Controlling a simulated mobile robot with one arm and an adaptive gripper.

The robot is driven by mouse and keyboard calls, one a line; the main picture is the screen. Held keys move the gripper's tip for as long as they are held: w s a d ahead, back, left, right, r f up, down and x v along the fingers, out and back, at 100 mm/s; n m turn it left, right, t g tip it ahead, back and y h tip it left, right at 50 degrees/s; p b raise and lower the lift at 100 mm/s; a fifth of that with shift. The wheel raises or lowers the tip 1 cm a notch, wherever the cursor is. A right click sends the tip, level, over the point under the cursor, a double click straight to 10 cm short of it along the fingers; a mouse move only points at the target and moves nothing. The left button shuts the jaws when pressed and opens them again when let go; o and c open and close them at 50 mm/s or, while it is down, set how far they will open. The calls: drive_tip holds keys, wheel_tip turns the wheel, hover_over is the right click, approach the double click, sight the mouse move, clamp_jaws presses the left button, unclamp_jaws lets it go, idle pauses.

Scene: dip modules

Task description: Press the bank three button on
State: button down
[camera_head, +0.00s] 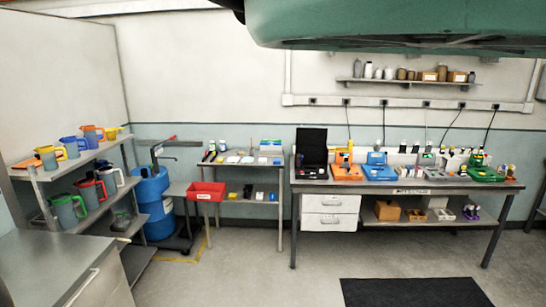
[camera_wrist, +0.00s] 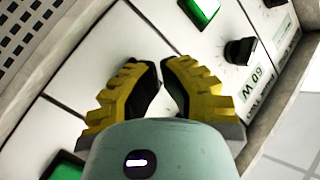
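In the wrist view a white panel (camera_wrist: 75,125) lies beneath my gripper (camera_wrist: 160,66). One bright green button (camera_wrist: 203,9) is at the top edge, ahead of my fingers. Another, darker green button (camera_wrist: 64,166) is at the lower left, partly cut off. No label for bank three is readable, so I cannot tell which button is that one. My gripper's yellow fingers with dark pads nearly meet at the tips, with nothing seen between them. The tips appear apart from both green buttons. In the head view my gripper and this panel cannot be made out.
A black knob (camera_wrist: 240,51) beside a "60 W" label stands right of my fingers. A perforated grille (camera_wrist: 28,28) is at the upper left. In the head view a workbench (camera_head: 405,187) with devices, a small table (camera_head: 240,165) and a mug shelf (camera_head: 80,160) surround open floor.

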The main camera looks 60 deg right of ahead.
drive_tip(key=shift+d, duration=0.1)
drive_tip(key=shift+s+d, duration=0.5)
drive_tip(key=shift+s, duration=0.35)
drive_tip(key=shift+s+d, duration=0.55)
drive_tip(key=shift+s, duration=0.25)
drive_tip(key=shift+s+d, duration=0.5)
drive_tip(key=shift+s, duration=0.35)
